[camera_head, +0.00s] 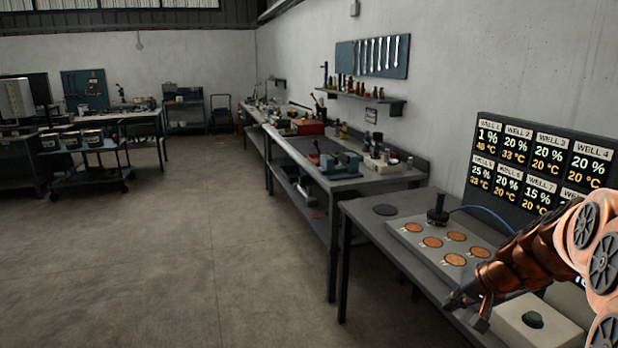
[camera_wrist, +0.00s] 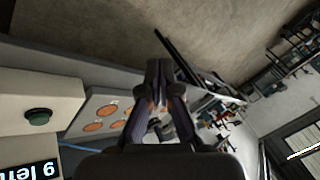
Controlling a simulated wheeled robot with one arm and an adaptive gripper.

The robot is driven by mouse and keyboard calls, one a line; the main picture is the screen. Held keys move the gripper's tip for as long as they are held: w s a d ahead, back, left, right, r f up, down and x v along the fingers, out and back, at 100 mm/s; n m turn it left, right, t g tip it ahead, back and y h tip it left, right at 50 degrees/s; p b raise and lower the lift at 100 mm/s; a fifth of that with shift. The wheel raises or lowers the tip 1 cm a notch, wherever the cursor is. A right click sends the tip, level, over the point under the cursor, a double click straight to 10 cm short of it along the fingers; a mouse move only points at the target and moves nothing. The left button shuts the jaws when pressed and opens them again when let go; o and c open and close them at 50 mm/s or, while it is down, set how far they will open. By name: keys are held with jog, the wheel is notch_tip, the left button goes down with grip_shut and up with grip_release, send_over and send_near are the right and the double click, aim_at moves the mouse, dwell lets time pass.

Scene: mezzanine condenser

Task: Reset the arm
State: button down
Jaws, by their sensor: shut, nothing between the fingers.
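My copper-coloured arm reaches in from the right edge of the head view. My gripper (camera_head: 468,306) is over the front edge of the near bench (camera_head: 392,247), beside a white box with a green button (camera_head: 533,320). In the wrist view my gripper (camera_wrist: 158,66) has its dark fingers together, with nothing held between them. The wrist picture is tilted, and the button box (camera_wrist: 38,117) shows at its left. A plate with several round copper wells (camera_head: 445,240) lies behind my gripper on the bench. A black knobbed piece (camera_head: 437,210) stands on one well.
A display of well percentages and temperatures (camera_head: 540,165) stands at the back of the bench. A blue cable (camera_head: 487,212) runs from the black piece. A dark disc (camera_head: 385,210) lies left of the plate. Further workbenches (camera_head: 345,185) line the wall.

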jog(key=s+a+n+g, duration=0.3)
jog(key=s+a+g, duration=0.1)
jog(key=s+a, duration=1)
jog(key=s+a+f+n+g+h, duration=0.1)
jog(key=s+n+g+h, duration=0.1)
jog(key=s, duration=1.8)
jog(key=shift+a+f+n+g+h, duration=0.3)
jog(key=shift+f+g+h, duration=0.15)
jog(key=shift+g, duration=0.35)
